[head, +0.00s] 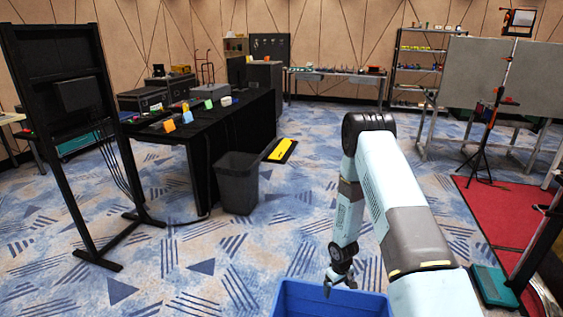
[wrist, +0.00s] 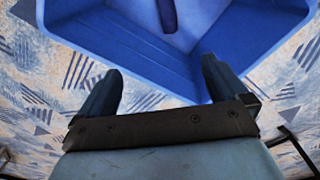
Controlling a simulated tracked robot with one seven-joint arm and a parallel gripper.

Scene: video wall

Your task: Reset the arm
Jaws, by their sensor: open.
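My gripper (head: 340,283) hangs at the end of my bent arm, pointing down, just above the blue bin in the head view. In the wrist view its two dark fingers (wrist: 155,85) stand apart with nothing between them. The blue bin (wrist: 120,50) fills the upper part of the wrist view, and its rim also shows at the bottom of the head view (head: 305,292). A dark elongated object (wrist: 168,14) lies in the bin, cut off by the top edge of the wrist view.
A grey waste basket (head: 238,185) stands beside a black-draped table (head: 205,150) holding small coloured items. A black display stand (head: 75,150) is at left. A yellow floor strip (head: 281,150) lies behind. A red mat (head: 500,210) and tripod (head: 487,135) are at right. Open carpet lies between.

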